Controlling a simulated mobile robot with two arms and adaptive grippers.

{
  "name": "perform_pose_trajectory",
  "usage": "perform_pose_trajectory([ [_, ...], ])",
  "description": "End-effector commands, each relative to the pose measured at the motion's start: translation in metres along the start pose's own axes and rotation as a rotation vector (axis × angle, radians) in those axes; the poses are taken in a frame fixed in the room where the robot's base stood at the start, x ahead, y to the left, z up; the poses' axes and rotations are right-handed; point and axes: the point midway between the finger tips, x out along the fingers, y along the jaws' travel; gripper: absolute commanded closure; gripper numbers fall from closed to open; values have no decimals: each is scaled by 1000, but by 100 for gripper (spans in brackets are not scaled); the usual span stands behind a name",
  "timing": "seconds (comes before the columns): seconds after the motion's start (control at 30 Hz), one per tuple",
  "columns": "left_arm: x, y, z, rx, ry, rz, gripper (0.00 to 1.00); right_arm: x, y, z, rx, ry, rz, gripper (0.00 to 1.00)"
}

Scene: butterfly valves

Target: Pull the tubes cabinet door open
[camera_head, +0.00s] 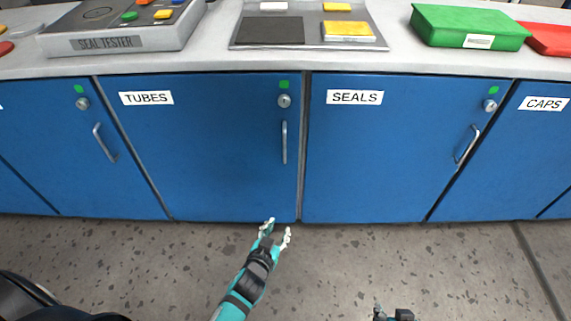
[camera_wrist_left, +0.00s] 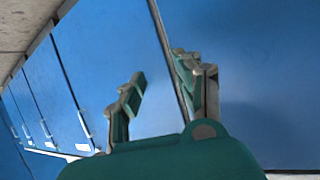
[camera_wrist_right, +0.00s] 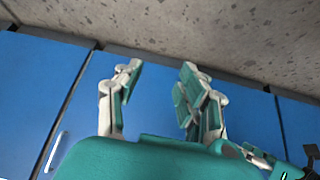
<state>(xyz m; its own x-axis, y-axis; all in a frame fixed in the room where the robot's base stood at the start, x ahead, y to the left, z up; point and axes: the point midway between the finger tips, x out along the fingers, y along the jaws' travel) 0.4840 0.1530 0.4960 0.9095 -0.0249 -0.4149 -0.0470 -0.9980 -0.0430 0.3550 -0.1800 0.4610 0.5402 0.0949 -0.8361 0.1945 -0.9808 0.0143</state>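The blue TUBES cabinet door (camera_head: 205,160) is shut in the head view, left of the SEALS door. Its vertical silver handle (camera_head: 284,142) is near the door's right edge, below a round lock (camera_head: 284,101) and a green mark. My left gripper (camera_head: 277,229) is open and empty, below the handle in the picture and apart from it, near the door's bottom edge. Its spread fingers show in the left wrist view (camera_wrist_left: 158,68) against blue doors. Only the tip of my right gripper (camera_head: 393,315) shows at the bottom; the right wrist view (camera_wrist_right: 161,70) shows its fingers spread and empty.
The SEALS door (camera_head: 375,160) and CAPS door (camera_head: 540,135) are shut on the right. The counter above bears a seal tester (camera_head: 115,35), a tray (camera_head: 305,42) and a green box (camera_head: 470,25). The speckled floor before the cabinets is clear.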

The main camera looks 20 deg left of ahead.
Motion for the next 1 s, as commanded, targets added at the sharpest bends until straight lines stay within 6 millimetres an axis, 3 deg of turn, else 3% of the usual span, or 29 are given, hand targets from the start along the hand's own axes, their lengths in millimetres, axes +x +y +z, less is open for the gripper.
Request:
perform_pose_trajectory([
  [0.07, 9, -8, -29, -20, 129, -34, 66, -7, 0, -15, 1, 65, 0, 60],
  [0.2, -3, -23, -88, -48, 298, -82, 66, -44, 0, -42, 2, 144, 3, 60],
  [0.3, -13, -32, -114, -60, 373, -105, 66, -64, 1, -53, 2, 181, 4, 60],
  [0.43, -20, -37, -132, -67, 418, -119, 66, -78, 1, -59, 2, 204, 5, 60],
  [0.57, -11, -39, -141, -66, 427, -121, 66, -82, 0, -65, 2, 225, 4, 60],
  [1.0, 73, -51, -177, -64, 426, -120, 66, -86, -6, -110, -3, 462, -10, 60],
])
